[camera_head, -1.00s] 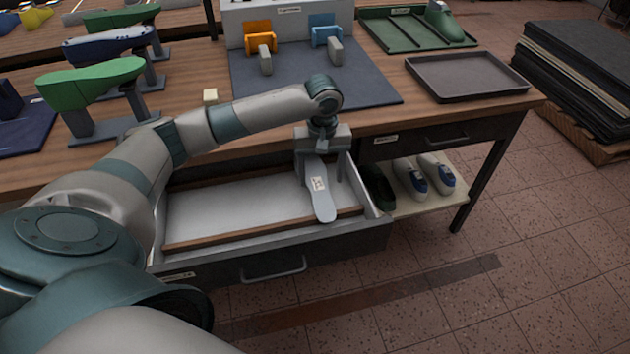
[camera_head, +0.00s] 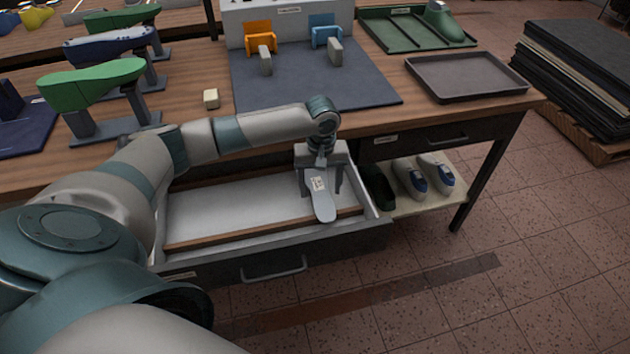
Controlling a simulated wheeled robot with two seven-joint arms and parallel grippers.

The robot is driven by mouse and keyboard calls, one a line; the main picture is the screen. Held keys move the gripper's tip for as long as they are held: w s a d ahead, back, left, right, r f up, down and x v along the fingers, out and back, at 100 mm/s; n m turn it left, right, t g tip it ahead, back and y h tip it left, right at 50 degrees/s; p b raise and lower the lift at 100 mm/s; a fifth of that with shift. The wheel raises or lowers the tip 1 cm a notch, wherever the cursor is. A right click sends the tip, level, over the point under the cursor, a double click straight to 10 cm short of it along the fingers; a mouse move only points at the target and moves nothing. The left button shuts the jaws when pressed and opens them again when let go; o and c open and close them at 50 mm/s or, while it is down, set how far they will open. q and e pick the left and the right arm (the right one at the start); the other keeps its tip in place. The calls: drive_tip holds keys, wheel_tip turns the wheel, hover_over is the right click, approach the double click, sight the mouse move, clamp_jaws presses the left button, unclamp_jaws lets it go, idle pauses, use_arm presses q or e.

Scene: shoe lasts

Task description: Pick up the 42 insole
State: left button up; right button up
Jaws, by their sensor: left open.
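The insole (camera_head: 323,205) is a flat grey sole shape with a small white label. It lies in the right part of the open drawer (camera_head: 383,219), with its rounded end toward the drawer's front. The print on the label is too small to read. My left gripper (camera_head: 321,188) points down over the insole's far end, its fingers open on either side of it. The gripper body hides that far end, and I cannot tell whether the fingers touch the insole. My right gripper is not in view.
Wooden strips (camera_head: 262,231) run along the drawer. The wooden workbench (camera_head: 433,111) above holds a blue mat (camera_head: 287,92), a dark tray (camera_head: 466,77) and green lasts (camera_head: 93,84) on stands. Shoes (camera_head: 411,180) stand on a low shelf right of the drawer.

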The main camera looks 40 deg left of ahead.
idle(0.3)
use_arm(q)
drive_tip(key=shift+f+p, duration=0.25)
drive_tip(key=shift+p, duration=0.45)
idle(0.8)
drive_tip(key=shift+c, duration=0.4)
drive_tip(key=c, duration=1.1)
